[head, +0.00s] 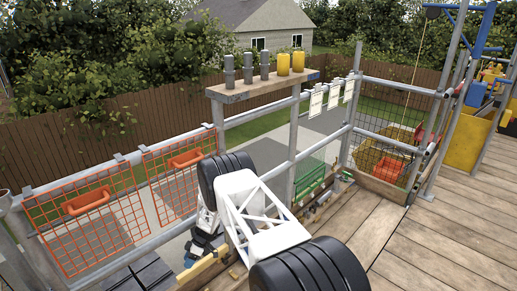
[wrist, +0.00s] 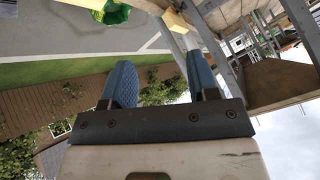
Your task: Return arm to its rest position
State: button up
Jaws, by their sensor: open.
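My gripper (wrist: 163,75) shows in the wrist view, its two blue textured fingers spread apart with nothing between them. The wrist view is turned over, with sky toward the bottom and paving at the top. In the head view my white truss arm with black ribbed covers reaches out over the deck's edge by the railing. The arm hides most of what lies behind and below it there, and my gripper cannot be made out clearly.
A wooden shelf (head: 262,85) on the railing holds grey cylinders (head: 248,66) and yellow ones (head: 284,64). Orange mesh panels (head: 88,222) hang at left. White tags (head: 333,95) hang at right, near a mesh-sided bin (head: 382,165). The plank deck (head: 440,250) at right is clear.

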jog(key=w+d+r+m+t, duration=0.1)
jog(key=d+r, duration=0.2)
jog(key=r, duration=0.4)
jog(key=w+d+r+m, duration=0.1)
jog(key=d+r, duration=0.2)
jog(key=r, duration=0.4)
jog(key=s+d+r+m+t+h, duration=0.1)
jog(key=s+d+r+m, duration=0.15)
jog(key=d+r, duration=0.65)
jog(key=s+d+r+m+t, duration=0.1)
jog(key=s+d+r+m, duration=0.3)
jog(key=r, duration=1)
jog(key=s+d+r+t+h, duration=0.1)
jog(key=s+d+r, duration=0.1)
jog(key=d+r, duration=0.75)
jog(key=s+d+r+m+t+h, duration=0.1)
jog(key=s+d+r+m, duration=0.2)
jog(key=s+d+r, duration=0.6)
jog(key=s+d+r+m+t+h, duration=0.1)
jog(key=s+d+r+m, duration=0.25)
jog(key=s+r, duration=0.55)
jog(key=s+d+m+t+h, duration=0.1)
jog(key=s+d, duration=0.4)
jog(key=s, duration=0.6)
jog(key=s+d+m+t+h, duration=0.1)
jog(key=s+d+m, duration=0.3)
jog(key=s, duration=0.8)
jog(key=shift+d, duration=0.65)
jog(key=shift+w, duration=0.15)
